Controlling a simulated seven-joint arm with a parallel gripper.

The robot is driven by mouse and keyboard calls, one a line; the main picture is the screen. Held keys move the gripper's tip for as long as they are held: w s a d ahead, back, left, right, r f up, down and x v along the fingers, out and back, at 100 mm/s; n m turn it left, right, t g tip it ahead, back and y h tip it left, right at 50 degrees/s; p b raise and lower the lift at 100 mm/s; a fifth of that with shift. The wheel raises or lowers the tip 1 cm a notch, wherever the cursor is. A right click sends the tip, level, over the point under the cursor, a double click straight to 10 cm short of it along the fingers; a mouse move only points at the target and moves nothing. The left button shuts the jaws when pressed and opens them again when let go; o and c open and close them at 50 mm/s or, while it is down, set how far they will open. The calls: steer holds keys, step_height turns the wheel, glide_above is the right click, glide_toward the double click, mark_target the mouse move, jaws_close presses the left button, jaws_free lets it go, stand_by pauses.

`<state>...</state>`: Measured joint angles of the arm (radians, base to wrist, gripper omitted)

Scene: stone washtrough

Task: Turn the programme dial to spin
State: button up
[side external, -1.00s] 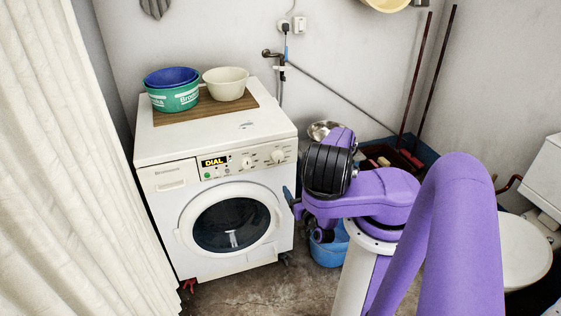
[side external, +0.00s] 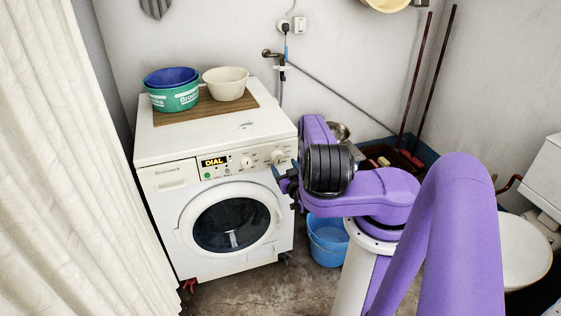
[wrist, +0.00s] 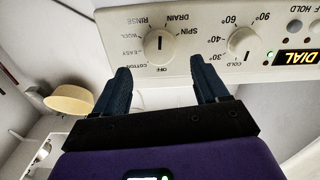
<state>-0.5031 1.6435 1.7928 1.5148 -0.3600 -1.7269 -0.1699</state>
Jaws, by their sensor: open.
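The programme dial (side external: 278,157) is a round cream knob at the right end of the washing machine's (side external: 218,190) front panel. In the wrist view the dial (wrist: 160,45) has a dark pointer line. No contact shows. In the side view my gripper (side external: 281,175) is at the panel's right end, just below the dial.
A temperature knob (wrist: 242,42) and a lit DIAL display (wrist: 297,58) are close by on the panel. Bowls (side external: 172,97) stand on a wooden board on the machine. A blue bucket (side external: 328,240) is on the floor to the right.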

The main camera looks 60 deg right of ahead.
mark_target(279, 158)
steer(key=shift+x, duration=2.4)
steer(key=c, duration=1.1)
